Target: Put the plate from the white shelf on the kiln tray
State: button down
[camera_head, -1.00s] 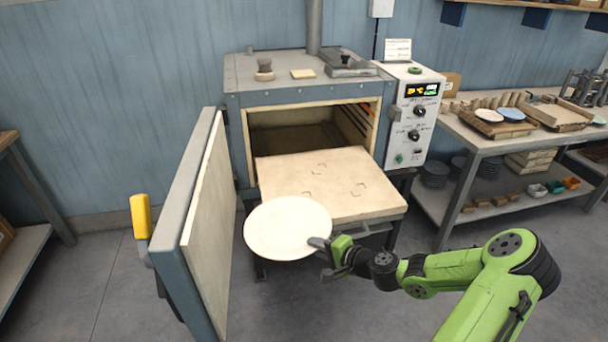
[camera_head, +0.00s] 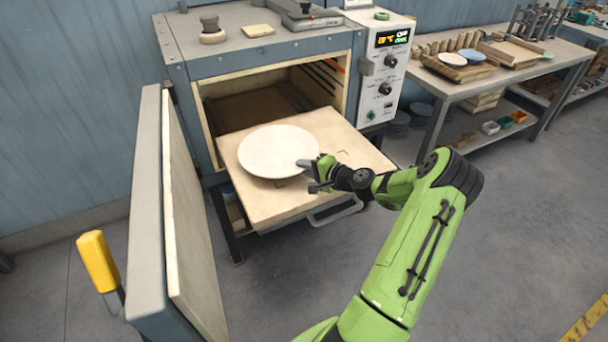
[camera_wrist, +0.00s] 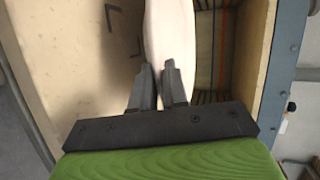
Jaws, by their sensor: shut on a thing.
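A round cream plate (camera_head: 275,151) is over the pulled-out kiln tray (camera_head: 255,203) in the head view. My gripper (camera_head: 309,164) is shut on the plate's right rim. In the wrist view the plate (camera_wrist: 169,35) shows nearly edge-on between the two fingers (camera_wrist: 159,85), with the tray (camera_wrist: 85,60) to its left. The plate covers the tray's left and middle part. I cannot tell whether its underside touches the tray. Corner marks show on the bare part of the tray.
The kiln door (camera_head: 180,220) stands open at the left, with a yellow handle (camera_head: 98,261). The kiln's control box (camera_head: 382,75) is right of the opening. A metal table (camera_head: 475,80) with plates and wooden trays stands at the right. The tray has a front handle (camera_head: 335,212).

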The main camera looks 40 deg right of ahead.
aim_at(306, 184)
notch_tip(306, 184, down, 3)
jog(key=shift+b, duration=0.35)
jog(key=c, duration=1.4)
grip_release()
jog(key=shift+s, duration=0.1)
jog(key=a+p+v, duration=0.1)
jog(key=p+v, duration=0.1)
jog(key=v, duration=1)
jog(key=w+a+r+n+g+y, duration=0.1)
jog(key=w+a+r+n+g, duration=0.25)
jog(key=a, duration=0.55)
jog(key=a+r+n+g+y, duration=0.1)
jog(key=a+r+n+g, duration=0.2)
jog(key=a+n+g, duration=0.35)
jog(key=s+a+r+n+h, duration=0.1)
jog(key=s+a+r+n, duration=0.2)
jog(key=s+a+r, duration=0.2)
jog(key=s+a+r+n+t+h, duration=0.1)
jog(key=s+a+r+n, duration=0.3)
jog(key=s+a, duration=0.7)
jog(key=shift+s+a+r+h, duration=0.25)
jog(key=shift+s+r+h, duration=0.25)
jog(key=shift+s+r, duration=0.5)
